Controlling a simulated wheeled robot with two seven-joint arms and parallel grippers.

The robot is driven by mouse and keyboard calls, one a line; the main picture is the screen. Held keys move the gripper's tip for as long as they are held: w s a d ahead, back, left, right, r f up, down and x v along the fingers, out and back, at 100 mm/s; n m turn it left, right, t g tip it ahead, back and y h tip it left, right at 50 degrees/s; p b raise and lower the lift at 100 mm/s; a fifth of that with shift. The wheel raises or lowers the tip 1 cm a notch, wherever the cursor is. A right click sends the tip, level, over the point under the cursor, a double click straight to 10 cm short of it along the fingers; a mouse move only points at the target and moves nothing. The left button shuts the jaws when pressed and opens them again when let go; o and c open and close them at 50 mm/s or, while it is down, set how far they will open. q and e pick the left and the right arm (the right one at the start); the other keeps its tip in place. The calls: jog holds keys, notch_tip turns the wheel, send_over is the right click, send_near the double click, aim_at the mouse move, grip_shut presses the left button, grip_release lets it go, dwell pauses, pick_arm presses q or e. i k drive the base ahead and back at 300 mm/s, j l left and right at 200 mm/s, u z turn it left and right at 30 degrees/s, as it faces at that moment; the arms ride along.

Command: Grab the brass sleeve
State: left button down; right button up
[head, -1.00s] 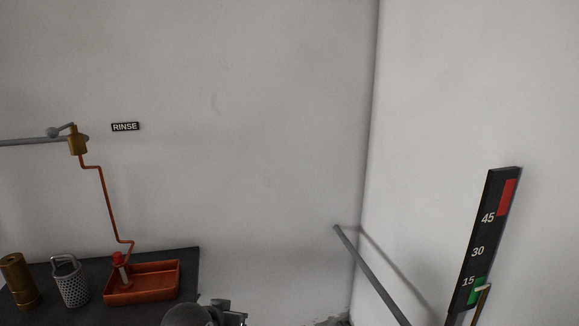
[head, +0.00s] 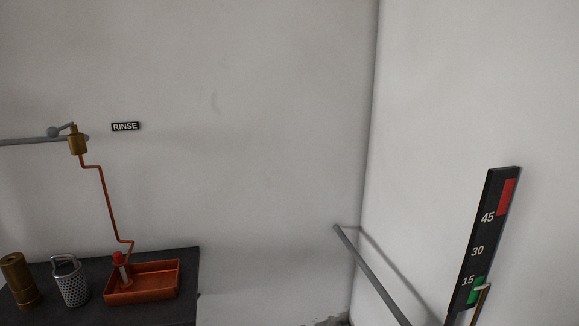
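The brass sleeve (head: 19,281) is a dull gold cylinder with a wider lower band. It stands upright on the dark bench at the far left of the head view, left of a perforated metal basket. Nothing touches it that I can see. Neither of my grippers shows in this view.
The dark bench (head: 190,262) holds the perforated basket (head: 72,284) and a copper-red tray (head: 150,283) with a red-capped piece in it. A copper pipe (head: 103,195) drops from a brass valve (head: 77,142). A grey rail (head: 370,274) and a gauge board (head: 484,240) stand right.

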aim_at(14, 268)
jog(key=u, duration=1.6)
jog(key=j+z, duration=0.1)
jog(key=j, duration=0.3)
jog(key=i, duration=0.05)
